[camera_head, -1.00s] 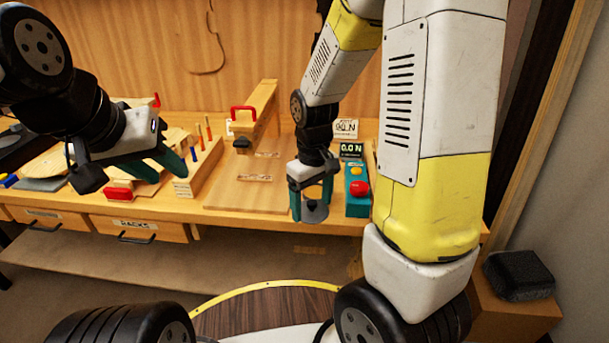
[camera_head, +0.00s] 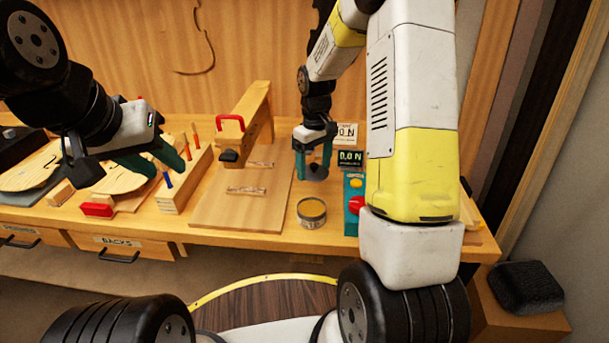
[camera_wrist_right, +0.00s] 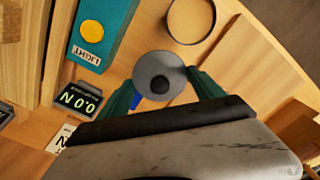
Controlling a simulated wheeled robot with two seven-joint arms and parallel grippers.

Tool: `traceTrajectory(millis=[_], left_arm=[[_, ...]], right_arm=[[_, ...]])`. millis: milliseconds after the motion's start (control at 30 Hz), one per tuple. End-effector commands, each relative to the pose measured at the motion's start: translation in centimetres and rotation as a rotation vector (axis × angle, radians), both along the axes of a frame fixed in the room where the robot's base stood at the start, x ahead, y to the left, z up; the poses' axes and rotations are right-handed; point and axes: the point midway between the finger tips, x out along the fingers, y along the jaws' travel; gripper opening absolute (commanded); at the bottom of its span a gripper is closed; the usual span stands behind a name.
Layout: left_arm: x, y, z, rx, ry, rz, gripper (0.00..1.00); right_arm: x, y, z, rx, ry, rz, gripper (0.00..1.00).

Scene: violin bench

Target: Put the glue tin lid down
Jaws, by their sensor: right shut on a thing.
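The glue tin lid (camera_head: 315,173), a small grey disc with a dark knob, is between the fingers of my right gripper (camera_head: 314,160). The gripper is shut on it. The lid also shows in the right wrist view (camera_wrist_right: 159,78), flanked by both teal fingers. I cannot tell whether its underside touches the bench. The glue tin (camera_head: 311,213) stands uncovered on the bench nearer to me, showing a tan top; it is at the top of the right wrist view (camera_wrist_right: 190,18). My left gripper (camera_head: 158,163) is open and seems empty, above the bench at left.
A teal box (camera_head: 354,190) with red and yellow buttons and a 0.0 N display (camera_head: 350,158) stand just right of the lid. A wooden board (camera_head: 240,208) lies left, with a red-handled wooden fixture (camera_head: 250,120). A peg block (camera_head: 187,180) is further left.

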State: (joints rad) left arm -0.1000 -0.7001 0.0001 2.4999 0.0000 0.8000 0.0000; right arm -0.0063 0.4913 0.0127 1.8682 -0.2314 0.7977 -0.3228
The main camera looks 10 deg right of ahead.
Motion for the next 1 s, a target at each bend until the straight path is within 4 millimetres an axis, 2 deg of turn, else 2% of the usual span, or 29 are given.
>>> traceTrajectory(millis=[33,133,367,600,967,1000], left_arm=[[0.0,0.0,0.0,0.000,0.000,0.000,0.36],[0.0,0.0,0.0,0.000,0.000,0.000,0.36],[0.0,0.0,0.0,0.000,0.000,0.000,0.36],[0.0,0.0,0.0,0.000,0.000,0.000,0.36],[0.0,0.0,0.0,0.000,0.000,0.000,0.36],[0.0,0.0,0.0,0.000,0.000,0.000,0.36]], right_arm=[[-0.2,0.0,-1.2,0.000,0.007,0.000,0.38],[-0.2,0.0,-3.0,-0.001,0.005,0.000,0.38],[-0.1,0.0,-5.0,0.000,0.002,0.000,0.38],[-0.2,0.0,-8.2,-0.001,0.004,0.000,0.38],[-0.1,0.0,-8.6,-0.001,0.002,-0.001,0.38],[-0.1,0.0,-8.6,0.000,0.001,-0.001,0.80]])
